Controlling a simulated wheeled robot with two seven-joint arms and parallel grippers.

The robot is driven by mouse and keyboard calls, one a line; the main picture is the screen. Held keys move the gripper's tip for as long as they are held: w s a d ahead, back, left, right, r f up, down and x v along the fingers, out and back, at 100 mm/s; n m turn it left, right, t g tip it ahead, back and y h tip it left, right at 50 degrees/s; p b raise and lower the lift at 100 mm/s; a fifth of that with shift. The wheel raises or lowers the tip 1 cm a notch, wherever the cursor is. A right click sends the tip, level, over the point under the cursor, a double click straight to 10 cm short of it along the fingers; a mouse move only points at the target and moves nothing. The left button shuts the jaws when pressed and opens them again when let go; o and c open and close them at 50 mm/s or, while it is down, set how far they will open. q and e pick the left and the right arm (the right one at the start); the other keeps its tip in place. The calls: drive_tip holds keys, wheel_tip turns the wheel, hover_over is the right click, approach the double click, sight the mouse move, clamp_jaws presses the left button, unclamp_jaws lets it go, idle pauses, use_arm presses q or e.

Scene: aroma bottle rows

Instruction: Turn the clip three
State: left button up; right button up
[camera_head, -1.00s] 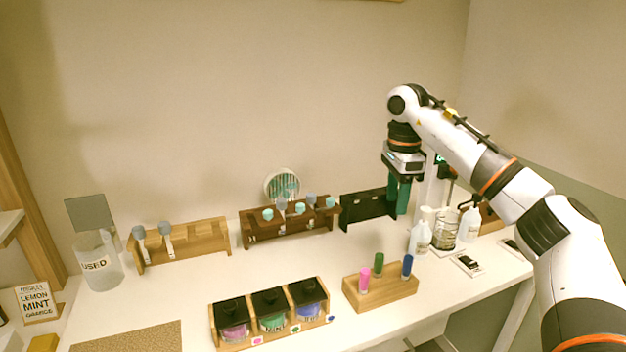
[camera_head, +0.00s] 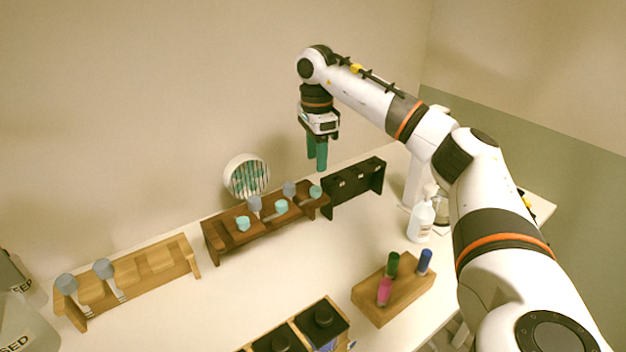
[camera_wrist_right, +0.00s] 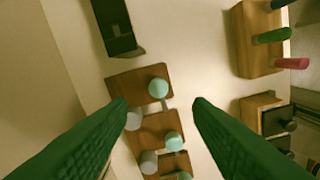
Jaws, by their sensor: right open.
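My right gripper (camera_head: 317,152) points down with two green fingers apart and empty, in the air above the far end of the dark brown rack (camera_head: 228,236). The rack holds several teal and grey capped bottles, among them a teal cap (camera_head: 316,192) at its right end. In the right wrist view, my open fingers (camera_wrist_right: 160,105) straddle the rack, with a teal cap (camera_wrist_right: 158,88) between and beyond their tips. Nothing is touched. I cannot tell which thing is the clip. My left gripper is not in view.
A black rack (camera_head: 354,187) stands right of the brown one. A light wooden rack (camera_head: 130,275) with two grey-topped droppers is at left. A wooden block (camera_head: 393,300) holds pink, green and blue vials. A round white holder (camera_head: 246,175) stands behind. A white pump bottle (camera_head: 422,221) is at right.

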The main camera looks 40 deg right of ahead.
sight(316, 188)
wheel_tip(316, 188, down, 6)
drive_tip(key=shift+w+f+p, duration=0.15)
drive_tip(key=shift+f+p, duration=0.1)
drive_tip(key=shift+p, duration=0.3)
drive_tip(key=shift+f, duration=0.85)
drive_tip(key=c, duration=1)
